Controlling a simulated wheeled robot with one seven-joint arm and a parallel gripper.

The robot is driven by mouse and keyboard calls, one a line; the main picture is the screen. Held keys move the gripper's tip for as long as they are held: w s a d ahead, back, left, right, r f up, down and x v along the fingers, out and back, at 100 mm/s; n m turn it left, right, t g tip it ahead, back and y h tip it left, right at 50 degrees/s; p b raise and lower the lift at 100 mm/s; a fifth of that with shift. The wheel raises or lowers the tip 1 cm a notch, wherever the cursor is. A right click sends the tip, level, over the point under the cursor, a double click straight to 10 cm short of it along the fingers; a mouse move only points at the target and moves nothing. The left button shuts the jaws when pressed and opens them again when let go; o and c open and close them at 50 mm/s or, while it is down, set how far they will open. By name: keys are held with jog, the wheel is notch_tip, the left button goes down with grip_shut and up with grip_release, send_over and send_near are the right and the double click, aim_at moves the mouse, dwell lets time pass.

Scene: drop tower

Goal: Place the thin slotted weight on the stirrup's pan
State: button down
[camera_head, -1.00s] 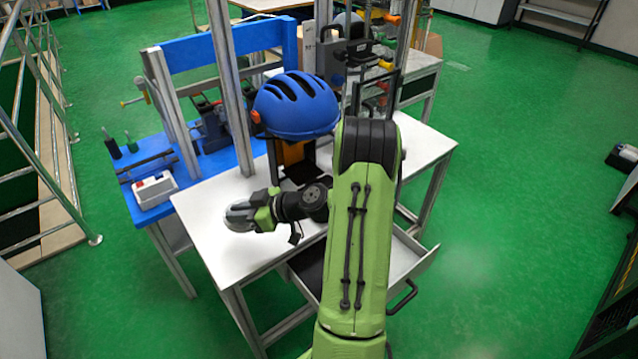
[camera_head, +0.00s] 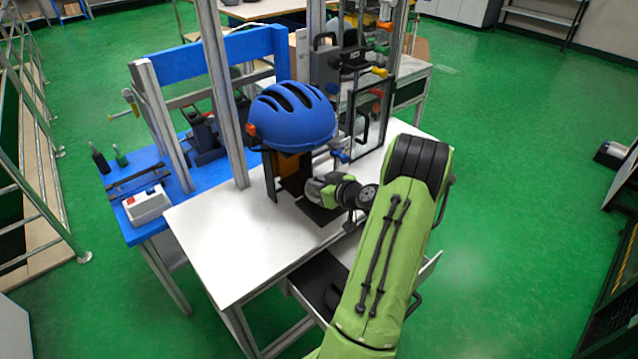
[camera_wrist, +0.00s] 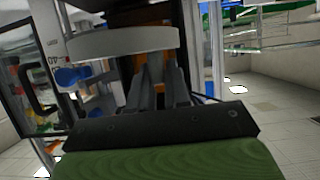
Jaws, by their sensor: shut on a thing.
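The thin slotted weight, a pale grey disc (camera_wrist: 125,41), shows nearly edge-on in the wrist view, at the fingertips. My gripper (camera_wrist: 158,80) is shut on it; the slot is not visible. In the head view my gripper (camera_head: 324,188) holds the weight (camera_head: 313,187) above the white table, just below and right of the blue helmet (camera_head: 292,117). I cannot clearly pick out the stirrup or its pan. A dark plate (camera_head: 318,212) lies below the gripper, and an orange part (camera_head: 276,166) shows beneath the helmet.
Metal uprights (camera_head: 222,100) stand behind the white table (camera_head: 215,240). A dark-framed clear panel (camera_head: 372,112) stands right of the helmet. A blue bench (camera_head: 165,215) with a control box (camera_head: 146,204) is at left. The table's left front is clear. A drawer (camera_head: 325,280) is open below.

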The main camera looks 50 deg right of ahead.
jog(key=shift+f+b, duration=0.5)
jog(key=shift+f, duration=1.7)
jog(key=shift+f, duration=0.1)
jog(key=c, duration=1.1)
grip_release()
jog(key=shift+f, duration=0.1)
